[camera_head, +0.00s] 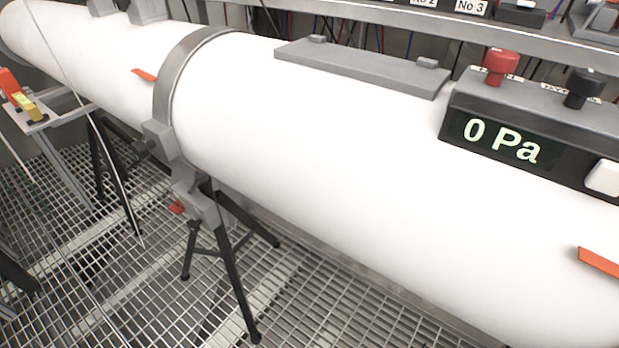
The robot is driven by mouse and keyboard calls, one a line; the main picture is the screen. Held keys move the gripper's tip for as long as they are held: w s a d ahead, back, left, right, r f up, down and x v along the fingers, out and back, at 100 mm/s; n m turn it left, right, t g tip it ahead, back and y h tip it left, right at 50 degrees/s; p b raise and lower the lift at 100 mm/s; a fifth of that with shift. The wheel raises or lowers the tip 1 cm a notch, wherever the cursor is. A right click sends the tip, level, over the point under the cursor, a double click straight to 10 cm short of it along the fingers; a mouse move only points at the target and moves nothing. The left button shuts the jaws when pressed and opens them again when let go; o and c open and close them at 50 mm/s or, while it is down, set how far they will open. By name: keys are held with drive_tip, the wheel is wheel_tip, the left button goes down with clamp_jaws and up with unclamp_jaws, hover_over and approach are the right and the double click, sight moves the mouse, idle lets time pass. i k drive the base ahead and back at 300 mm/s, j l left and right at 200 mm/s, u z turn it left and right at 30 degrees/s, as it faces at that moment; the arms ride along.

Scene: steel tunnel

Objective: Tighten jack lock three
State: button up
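A grey clamp band (167,95) wraps around a long white tube (330,170). Under it stands a jack with black tripod legs (233,262) and a grey head (192,200). A small red part (177,207) shows at the left of the jack head; I cannot tell whether it is a lock or whether it is tight. No number shows on this jack. Another set of dark legs (112,170) stands farther back at left. My gripper is not in view.
A black box (540,140) on the tube reads "0 Pa" and has a red knob (500,66) and a black knob (580,86). Orange tabs (600,262) stick out of the tube. A grey shelf (400,18) runs behind. Grated floor (110,270) lies open at lower left.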

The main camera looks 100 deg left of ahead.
sight(177, 208)
drive_tip(key=u, duration=0.9)
drive_tip(key=j+u, duration=0.1)
drive_tip(key=u, duration=1.65)
drive_tip(key=i+u, duration=0.1)
drive_tip(key=u, duration=0.3)
